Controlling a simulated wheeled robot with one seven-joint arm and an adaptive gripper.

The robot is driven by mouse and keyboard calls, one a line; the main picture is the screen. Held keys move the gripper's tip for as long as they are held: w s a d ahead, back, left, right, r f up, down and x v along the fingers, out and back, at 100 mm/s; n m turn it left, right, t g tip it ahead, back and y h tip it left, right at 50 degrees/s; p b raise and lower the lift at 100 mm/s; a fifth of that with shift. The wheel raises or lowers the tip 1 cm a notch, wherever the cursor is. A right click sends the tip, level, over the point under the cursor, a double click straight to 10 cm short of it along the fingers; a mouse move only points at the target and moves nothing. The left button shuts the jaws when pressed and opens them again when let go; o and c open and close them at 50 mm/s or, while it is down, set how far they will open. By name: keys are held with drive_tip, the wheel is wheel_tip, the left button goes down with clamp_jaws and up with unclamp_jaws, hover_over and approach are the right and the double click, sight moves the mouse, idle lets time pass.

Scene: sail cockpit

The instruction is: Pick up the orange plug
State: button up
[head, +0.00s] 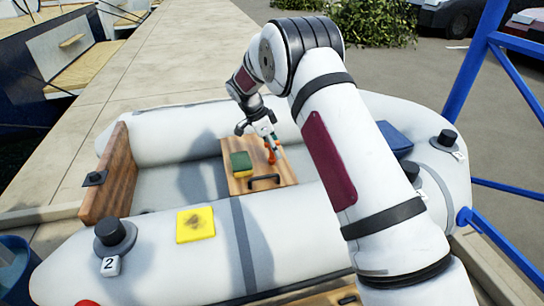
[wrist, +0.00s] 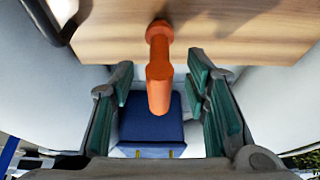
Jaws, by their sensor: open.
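The orange plug (head: 271,153) stands on a wooden board (head: 284,172) that lies across the inflatable boat. My gripper (head: 268,140) is at the plug. In the wrist view my gripper (wrist: 163,95) is open, with one green-padded finger on each side of the plug and a gap on both sides. My arm hides part of the board's surroundings in the head view.
A green and yellow sponge (head: 241,163) and a black handle (head: 264,182) are on the board, close to the plug. A blue box (head: 395,138) is at the right; blue posts (head: 474,70) stand beyond.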

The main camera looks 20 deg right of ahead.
drive_tip(key=shift+x, duration=0.95)
clamp_jaws()
